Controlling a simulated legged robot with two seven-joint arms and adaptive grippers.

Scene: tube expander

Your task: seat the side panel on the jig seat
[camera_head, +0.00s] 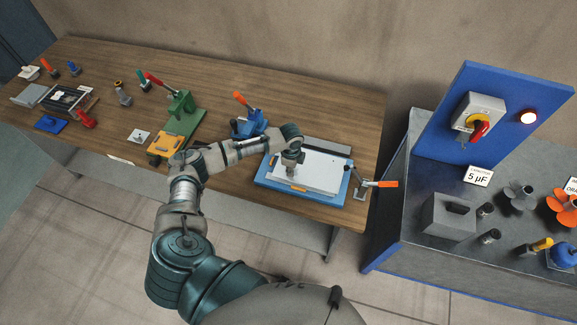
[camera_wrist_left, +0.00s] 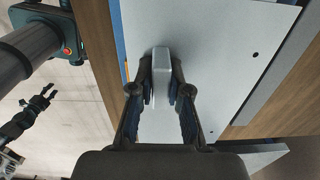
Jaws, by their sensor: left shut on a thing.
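The side panel (camera_head: 318,172) is a flat white plate lying over the blue jig seat (camera_head: 345,188) at the right end of the wooden table. My left gripper (camera_head: 291,168) is above the panel's left half. In the left wrist view the left gripper (camera_wrist_left: 161,85) is shut on an upright grey grip block (camera_wrist_left: 161,62) on the panel (camera_wrist_left: 215,55). A blue strip of the jig shows along the panel's left edge there. Whether the panel rests fully on the seat cannot be told. My right gripper (camera_wrist_left: 40,100) hangs off to the left in the wrist view, fingers apart and empty.
A toggle clamp with an orange handle (camera_head: 380,184) stands right of the jig. A blue tool (camera_head: 248,122) and a green press (camera_head: 182,108) stand to the left. A grey bench with a blue switch board (camera_head: 490,115) is further right.

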